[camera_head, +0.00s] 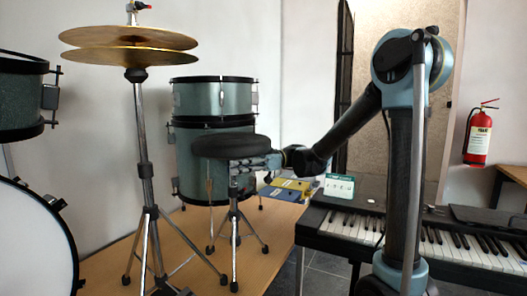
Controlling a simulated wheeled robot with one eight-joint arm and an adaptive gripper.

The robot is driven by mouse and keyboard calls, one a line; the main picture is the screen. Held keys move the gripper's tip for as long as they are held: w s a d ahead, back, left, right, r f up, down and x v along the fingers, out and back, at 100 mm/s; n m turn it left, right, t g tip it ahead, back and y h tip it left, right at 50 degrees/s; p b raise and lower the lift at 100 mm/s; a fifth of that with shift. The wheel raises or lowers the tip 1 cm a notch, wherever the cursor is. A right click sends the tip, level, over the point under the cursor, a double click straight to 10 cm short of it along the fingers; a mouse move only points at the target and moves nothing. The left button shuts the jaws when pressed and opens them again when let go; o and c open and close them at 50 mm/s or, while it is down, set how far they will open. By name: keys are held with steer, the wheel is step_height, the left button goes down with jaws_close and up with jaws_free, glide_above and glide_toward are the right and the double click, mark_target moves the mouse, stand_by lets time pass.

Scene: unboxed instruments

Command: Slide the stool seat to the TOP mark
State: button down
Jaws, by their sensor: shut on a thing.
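The stool seat (222,145) is a round black cushion. It sits on a slim metal post with a tripod base (236,240) on the wooden platform. My gripper (250,164) reaches in from the right, level with the seat's lower right edge. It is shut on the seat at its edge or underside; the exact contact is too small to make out. The seat looks about level. A yellow card (291,184) and a blue card (278,194) show just right of the post, below my gripper. Their writing is unreadable, and I cannot make out a TOP mark.
Drums (212,98) stand behind the stool. A cymbal stand (145,170) is close on its left, with its legs spread. A keyboard (400,235) with a green-and-white sign (339,186) stands at the right, below my arm. A fire extinguisher (479,136) hangs on the wall.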

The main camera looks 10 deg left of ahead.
steer(key=shift+r, duration=0.15)
steer(key=shift+r, duration=0.35)
steer(key=shift+w+r, duration=0.15)
steer(key=shift+r, duration=3.4)
steer(key=c, duration=1.5)
jaws_free()
steer(key=shift+a, duration=0.1)
steer(key=shift+o, duration=0.5)
steer(key=shift+f, duration=0.1)
steer(key=shift+v, duration=4.95)
